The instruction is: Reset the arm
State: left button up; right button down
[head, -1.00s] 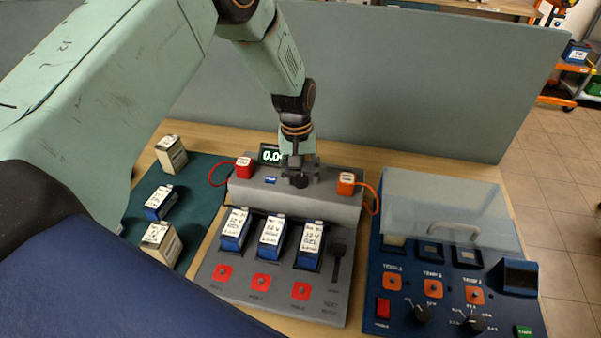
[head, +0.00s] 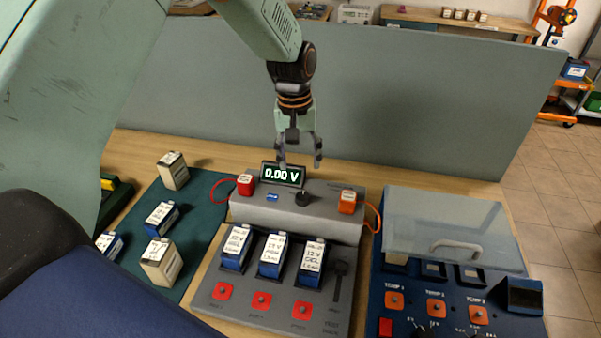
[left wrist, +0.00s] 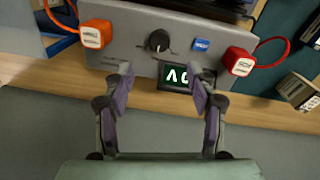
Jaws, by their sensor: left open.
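My left gripper (head: 300,160) is open and empty. It hangs above the back of the grey test station (head: 330,222), behind its black knob (head: 303,198) and apart from it. The display (head: 283,175) reads 0.00 V. In the left wrist view the open fingers (left wrist: 160,95) point toward the knob (left wrist: 158,41), with one finger covering part of the display (left wrist: 176,77). A red plug (head: 246,185) and an orange plug (head: 347,201) sit on the station's top. Three blue batteries (head: 272,255) stand in its slots. My right gripper is not in view.
A green mat (head: 192,225) at left holds several batteries. A blue panel (head: 455,300) with a clear hinged cover (head: 452,225) stands at right. A grey partition (head: 400,100) rises behind the bench.

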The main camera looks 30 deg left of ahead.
pick_arm(q)
jog(key=shift+r, duration=0.65)
jog(key=shift+a, duration=0.1)
